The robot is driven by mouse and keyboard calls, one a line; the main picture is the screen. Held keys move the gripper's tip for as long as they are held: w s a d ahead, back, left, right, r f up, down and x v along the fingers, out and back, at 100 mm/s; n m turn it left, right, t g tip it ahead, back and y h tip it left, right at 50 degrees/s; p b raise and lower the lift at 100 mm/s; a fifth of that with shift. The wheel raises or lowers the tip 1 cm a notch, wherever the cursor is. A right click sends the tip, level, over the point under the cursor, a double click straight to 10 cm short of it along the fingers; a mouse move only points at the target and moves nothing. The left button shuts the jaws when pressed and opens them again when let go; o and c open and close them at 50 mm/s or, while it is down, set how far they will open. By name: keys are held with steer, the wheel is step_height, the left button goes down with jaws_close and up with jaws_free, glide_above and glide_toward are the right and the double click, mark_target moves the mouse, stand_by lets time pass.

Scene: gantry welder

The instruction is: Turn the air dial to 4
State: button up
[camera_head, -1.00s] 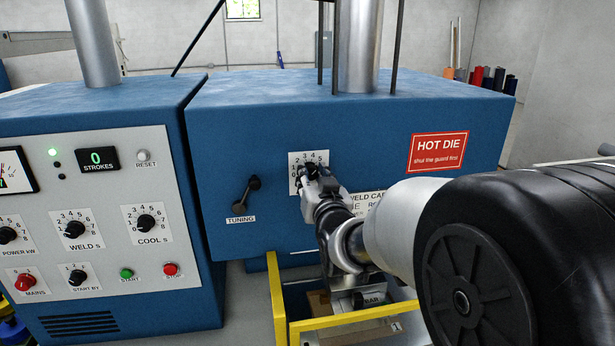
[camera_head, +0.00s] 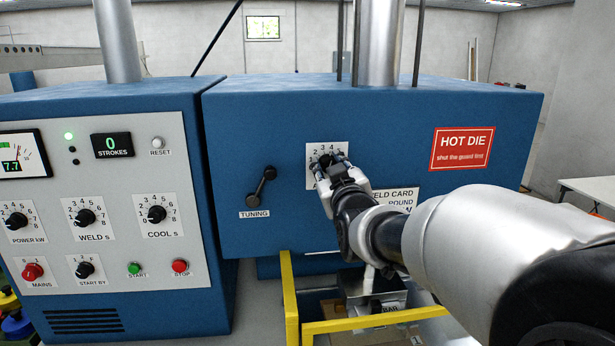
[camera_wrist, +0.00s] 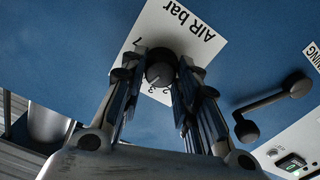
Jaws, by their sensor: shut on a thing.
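The air dial is a black round knob (camera_head: 325,160) on a white numbered plate (camera_head: 311,150) on the blue press front. In the wrist view the knob (camera_wrist: 160,73) shows upside down, beside the "AIR bar" lettering. My gripper (camera_head: 328,165) reaches it from the front right and is shut on the knob, with one finger on each side. The fingers also flank it in the wrist view (camera_wrist: 160,66). Part of the scale is hidden by the fingers, and I cannot clearly read which number the knob points to.
A black tuning lever (camera_head: 262,187) is left of the dial. A red HOT DIE sign (camera_head: 461,149) is on the right. A yellow guard frame (camera_head: 350,325) stands below my arm. The control panel (camera_head: 110,235) with several knobs is at the left.

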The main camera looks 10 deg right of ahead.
stand_by(0.3)
steer(key=o, duration=1.1)
steer(key=shift+c, duration=0.2)
steer(key=s, duration=1.2)
